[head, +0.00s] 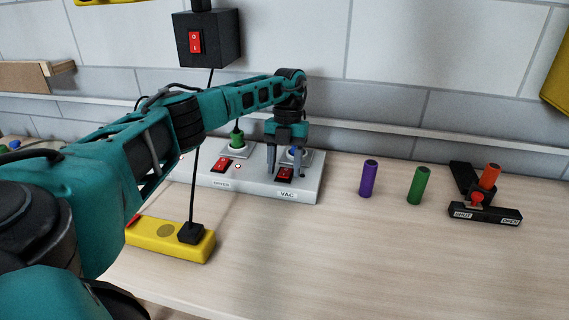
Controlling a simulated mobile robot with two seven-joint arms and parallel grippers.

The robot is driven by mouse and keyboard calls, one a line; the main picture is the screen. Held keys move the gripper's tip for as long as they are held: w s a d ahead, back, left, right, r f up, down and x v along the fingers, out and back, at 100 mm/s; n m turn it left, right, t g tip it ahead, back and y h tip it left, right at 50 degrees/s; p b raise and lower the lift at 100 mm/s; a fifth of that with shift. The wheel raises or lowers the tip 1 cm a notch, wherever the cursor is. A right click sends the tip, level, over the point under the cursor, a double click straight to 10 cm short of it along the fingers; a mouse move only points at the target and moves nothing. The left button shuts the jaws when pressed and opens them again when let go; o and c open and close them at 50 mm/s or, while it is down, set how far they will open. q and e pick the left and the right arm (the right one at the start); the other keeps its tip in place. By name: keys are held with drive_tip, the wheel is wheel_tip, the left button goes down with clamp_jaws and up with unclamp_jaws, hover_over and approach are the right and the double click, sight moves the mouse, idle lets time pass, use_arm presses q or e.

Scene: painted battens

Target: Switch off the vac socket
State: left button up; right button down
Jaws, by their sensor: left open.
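The white socket strip (256,188) lies on the bench, with two sockets and red rocker switches. The right socket carries the label VAC (287,195); its red switch (285,174) sits just behind the label. My left gripper (286,172) points down over the VAC end, fingers open on either side of that switch. I cannot tell if they touch it. Its fingers partly hide the VAC socket and its blue plug (292,153). The left socket has a green plug (237,141), a red switch (221,165) and a small lit red lamp (238,167). My right gripper is not in view.
A black wall box (208,40) with a red switch hangs above. A yellow block (168,240) with a black plug lies front left. Purple (369,179) and green (418,186) cylinders and a black SHUT/OPEN valve (485,214) stand right. The bench front right is clear.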

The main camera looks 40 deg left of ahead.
sight(287, 169)
use_arm(q)
drive_tip(key=v, duration=1.3)
drive_tip(key=shift+f, duration=0.1)
idle(0.3)
